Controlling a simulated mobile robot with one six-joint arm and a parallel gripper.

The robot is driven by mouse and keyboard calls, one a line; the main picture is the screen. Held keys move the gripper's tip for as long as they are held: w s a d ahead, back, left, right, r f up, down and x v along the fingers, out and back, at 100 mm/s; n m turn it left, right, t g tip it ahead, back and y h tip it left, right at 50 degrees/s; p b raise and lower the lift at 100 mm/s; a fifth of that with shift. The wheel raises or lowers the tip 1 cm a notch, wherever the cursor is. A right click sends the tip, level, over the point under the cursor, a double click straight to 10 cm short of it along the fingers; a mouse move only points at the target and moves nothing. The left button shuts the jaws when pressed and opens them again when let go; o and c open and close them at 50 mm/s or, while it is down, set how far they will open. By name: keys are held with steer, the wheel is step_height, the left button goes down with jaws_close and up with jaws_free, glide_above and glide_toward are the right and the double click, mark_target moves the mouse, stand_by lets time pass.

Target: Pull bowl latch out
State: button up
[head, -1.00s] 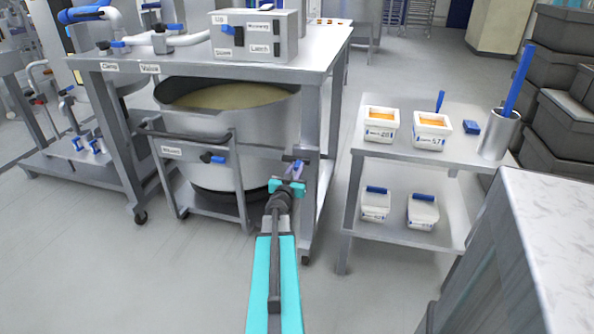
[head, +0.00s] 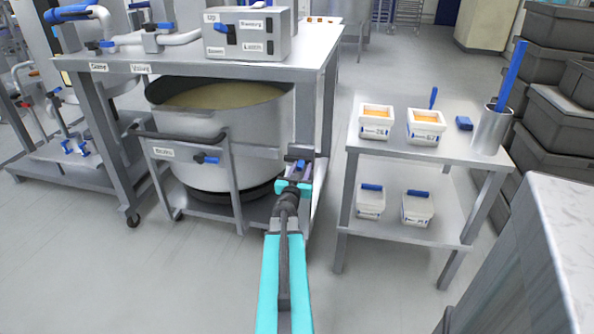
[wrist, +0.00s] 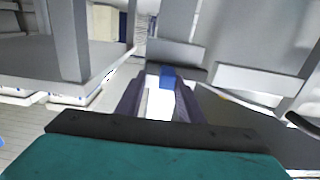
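The mixing bowl (head: 222,125) stands in a grey frame under the steel table. A blue handle (head: 206,158) sits on the frame's front bar beside a small label (head: 160,152) that I cannot read clearly. My gripper (head: 298,168) is at the bowl's right side, by the table's front right leg. In the wrist view, the purple fingers of my gripper (wrist: 162,88) are apart, with a blue piece (wrist: 168,77) showing between or just beyond their tips. I see no clear contact with it. Whether this piece is the bowl latch cannot be told.
The steel table (head: 190,66) carries a control box (head: 248,42) and pipes. A two-level side table (head: 400,150) with white tubs stands to the right. A pale-topped counter (head: 570,225) is at the near right. The floor in front is open.

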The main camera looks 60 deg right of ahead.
steer(key=shift+o, duration=0.5)
steer(key=shift+s, duration=0.15)
steer(key=shift+w, duration=0.2)
steer(key=shift+w+a, duration=0.1)
steer(key=shift+a, duration=0.15)
steer(key=shift+a, duration=0.2)
steer(key=shift+s+a, duration=0.25)
steer(key=shift+a, duration=0.85)
steer(key=shift+s+a, duration=0.25)
steer(key=shift+a, duration=0.85)
steer(key=s+a+p, duration=0.2)
steer(key=a+p, duration=0.6)
steer(key=p, duration=0.4)
